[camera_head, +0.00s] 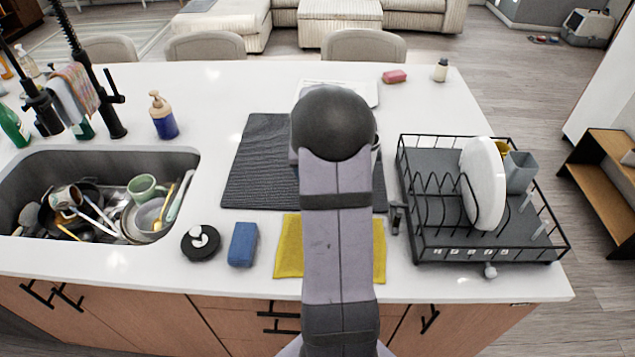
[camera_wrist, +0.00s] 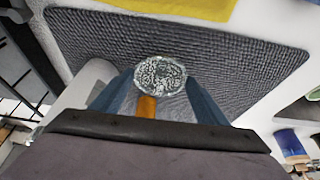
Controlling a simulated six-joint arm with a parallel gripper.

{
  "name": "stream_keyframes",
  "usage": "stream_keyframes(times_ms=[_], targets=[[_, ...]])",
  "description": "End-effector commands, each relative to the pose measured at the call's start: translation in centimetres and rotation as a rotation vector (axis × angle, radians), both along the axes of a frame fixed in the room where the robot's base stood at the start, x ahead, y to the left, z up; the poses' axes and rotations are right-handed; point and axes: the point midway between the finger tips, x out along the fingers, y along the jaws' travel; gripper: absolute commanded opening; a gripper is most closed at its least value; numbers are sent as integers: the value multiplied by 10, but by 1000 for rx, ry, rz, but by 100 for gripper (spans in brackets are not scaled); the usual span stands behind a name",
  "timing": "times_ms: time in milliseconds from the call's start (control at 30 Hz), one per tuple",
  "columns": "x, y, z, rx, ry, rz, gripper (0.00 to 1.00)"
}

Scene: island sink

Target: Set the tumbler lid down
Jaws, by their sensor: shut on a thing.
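A round, clear, patterned piece that looks like the tumbler lid (camera_wrist: 160,73) sits between the fingertips of my gripper (camera_wrist: 158,84) in the wrist view. The two blue-grey fingers close on it from both sides. A small orange piece (camera_wrist: 147,107) shows just below it, between the fingers; I cannot tell whether it belongs to the lid. The dark ribbed mat (camera_wrist: 215,50) lies behind the held piece; the gap between them is hard to judge. In the head view my arm hides the gripper and the lid, over the dark mat (camera_head: 255,165).
A yellow cloth (camera_head: 288,250) lies in front of the mat. The dish rack (camera_head: 440,245) with a white plate (camera_head: 483,183) stands right. A blue sponge (camera_head: 243,244) and black round item (camera_head: 201,245) lie left, near the full sink (camera_head: 185,158). The mat's left part is clear.

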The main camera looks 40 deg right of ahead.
Motion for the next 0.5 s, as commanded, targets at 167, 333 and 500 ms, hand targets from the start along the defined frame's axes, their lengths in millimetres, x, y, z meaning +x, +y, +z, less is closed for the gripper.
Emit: stream_keyframes(times_ms=[167, 333, 500], targets=[[-1, 1, -10, 3, 4, 1, 46], [-1, 1, -29, 3, 4, 1, 46], [0, 0, -38, 0, 1, 1, 46]])
